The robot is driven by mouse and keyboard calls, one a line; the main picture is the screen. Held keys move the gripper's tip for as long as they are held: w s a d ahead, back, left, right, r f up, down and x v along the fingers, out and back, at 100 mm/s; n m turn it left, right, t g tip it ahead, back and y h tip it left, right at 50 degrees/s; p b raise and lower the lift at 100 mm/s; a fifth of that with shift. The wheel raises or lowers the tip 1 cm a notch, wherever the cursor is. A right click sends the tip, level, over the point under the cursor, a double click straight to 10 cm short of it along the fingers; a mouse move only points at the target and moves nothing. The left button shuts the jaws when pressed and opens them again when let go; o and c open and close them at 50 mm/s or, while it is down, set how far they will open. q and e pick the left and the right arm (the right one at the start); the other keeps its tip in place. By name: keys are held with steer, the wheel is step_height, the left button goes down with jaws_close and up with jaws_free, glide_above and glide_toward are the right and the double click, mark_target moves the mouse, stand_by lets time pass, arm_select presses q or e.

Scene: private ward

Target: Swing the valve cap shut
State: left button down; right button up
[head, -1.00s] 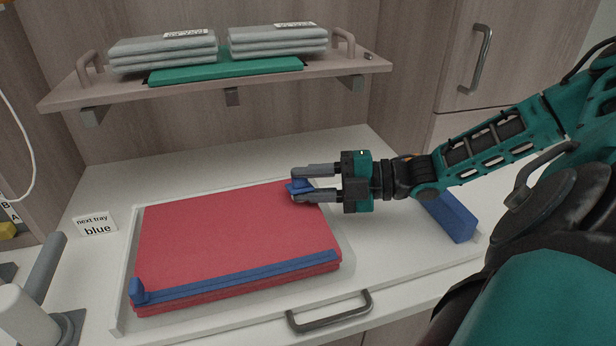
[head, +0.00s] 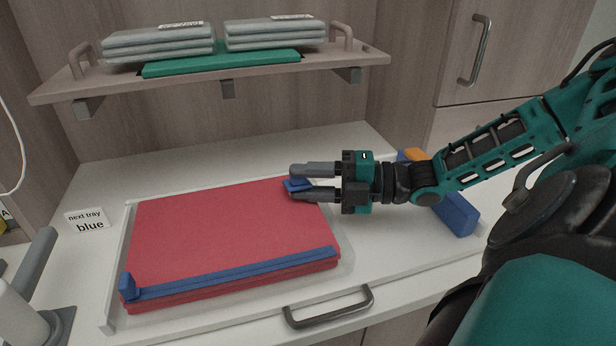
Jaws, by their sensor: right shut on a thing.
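A folded red mat or pad (head: 225,225) lies in a shallow white tray on the counter, with a blue strip (head: 235,274) along its front edge. A small blue cap (head: 297,185) sits at the pad's far right corner. My right gripper (head: 296,183) comes in from the right and is shut on the blue cap, its fingers on either side of it. The fingers partly hide the cap, so I cannot tell whether it stands open. My left gripper is not in view.
A shelf (head: 210,83) with folded grey towels and a green mat hangs above the back. A blue block (head: 456,214) lies right, under my arm. A dark handle (head: 328,307) is at the front.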

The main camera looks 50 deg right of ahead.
steer(key=shift+f, duration=0.2)
stand_by(0.6)
steer(key=o, duration=0.8)
steer(key=shift+s, duration=0.1)
steer(key=shift+o, duration=0.2)
steer(key=shift+f, duration=0.1)
